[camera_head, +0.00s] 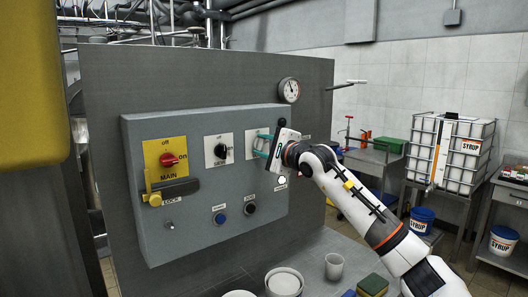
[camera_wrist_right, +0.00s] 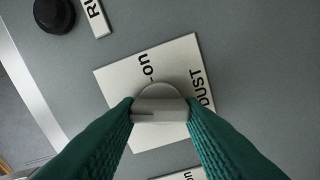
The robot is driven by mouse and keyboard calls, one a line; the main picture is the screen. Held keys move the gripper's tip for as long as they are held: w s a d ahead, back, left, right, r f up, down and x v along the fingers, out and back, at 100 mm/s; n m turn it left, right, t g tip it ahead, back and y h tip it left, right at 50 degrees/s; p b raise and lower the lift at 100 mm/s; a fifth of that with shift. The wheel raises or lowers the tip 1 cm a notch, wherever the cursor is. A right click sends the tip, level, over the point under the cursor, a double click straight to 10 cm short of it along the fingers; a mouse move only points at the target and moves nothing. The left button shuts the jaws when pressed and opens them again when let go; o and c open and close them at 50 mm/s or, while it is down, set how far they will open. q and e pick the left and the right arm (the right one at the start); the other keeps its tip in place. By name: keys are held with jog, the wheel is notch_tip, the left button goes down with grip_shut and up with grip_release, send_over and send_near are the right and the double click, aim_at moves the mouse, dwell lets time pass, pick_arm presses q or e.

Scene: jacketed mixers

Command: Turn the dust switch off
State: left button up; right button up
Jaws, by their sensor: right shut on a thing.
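The dust switch is a grey knob (camera_wrist_right: 160,105) on a pale plate (camera_wrist_right: 120,78) marked "on" and "DUST" in the right wrist view. My right gripper (camera_wrist_right: 160,112) is shut on the knob, one green finger on each side. The knob's bar lies across the picture, its dark line at the left end, away from "DUST" and not toward "on". The "off" mark is not visible. In the head view my right gripper (camera_head: 264,146) reaches the upper right of the grey control box (camera_head: 140,160) and hides most of this switch. My left gripper is not in view.
A gauge (camera_head: 289,90) sits above. A cup (camera_head: 334,266) and sponges (camera_head: 372,285) stand on the surface below.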

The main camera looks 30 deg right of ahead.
jog(key=shift+f+n+b, duration=0.1)
jog(key=shift+n+b, duration=0.25)
jog(key=shift+n, duration=1.55)
jog(key=o, duration=1)
jog(key=shift+a, duration=0.1)
jog(key=s+b, duration=0.1)
jog(key=s, duration=0.3)
jog(key=s+b, duration=0.2)
jog(key=s, duration=0.2)
jog(key=s+d+b, duration=0.1)
jog(key=s+b, duration=0.1)
jog(key=s, duration=0.2)
jog(key=shift+f, duration=0.1)
